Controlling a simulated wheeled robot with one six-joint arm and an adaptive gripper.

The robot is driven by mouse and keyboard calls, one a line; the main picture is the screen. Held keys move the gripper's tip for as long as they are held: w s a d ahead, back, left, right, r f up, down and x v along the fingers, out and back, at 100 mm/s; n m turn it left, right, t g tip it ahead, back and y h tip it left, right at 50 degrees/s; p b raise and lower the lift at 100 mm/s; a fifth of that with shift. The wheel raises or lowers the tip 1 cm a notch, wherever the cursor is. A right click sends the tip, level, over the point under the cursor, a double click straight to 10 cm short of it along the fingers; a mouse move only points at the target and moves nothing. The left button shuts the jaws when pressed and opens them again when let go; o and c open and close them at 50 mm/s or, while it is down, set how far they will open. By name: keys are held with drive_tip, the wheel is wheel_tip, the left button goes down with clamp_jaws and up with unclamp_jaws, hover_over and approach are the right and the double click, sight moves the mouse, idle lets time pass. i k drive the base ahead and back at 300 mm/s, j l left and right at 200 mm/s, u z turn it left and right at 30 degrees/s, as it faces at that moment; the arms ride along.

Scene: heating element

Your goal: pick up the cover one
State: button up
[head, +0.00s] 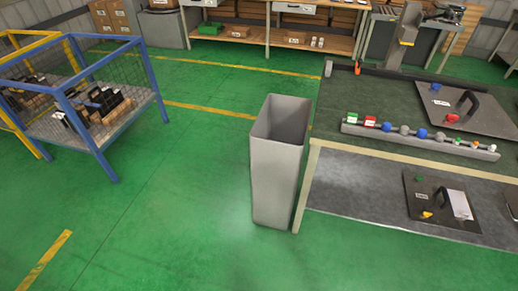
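Two flat dark plates with black handles look like covers. One plate (488,118) lies on the dark green workbench top at the right, with a red piece and a small white label on it. The other plate (415,207) lies on the lower grey surface at the lower right, with a white card, a yellow piece and a green piece on it. The labels are too small to read, so I cannot tell which is cover one. My gripper is not in view.
A grey rail (420,143) with several coloured knobs runs along the bench (350,98). A tall, open grey bin (276,175) stands at the bench's left end. A blue mesh cart (105,155) is at the left. Green floor between cart and bin is clear.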

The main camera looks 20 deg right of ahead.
sight(478, 112)
drive_tip(key=z, duration=1.6)
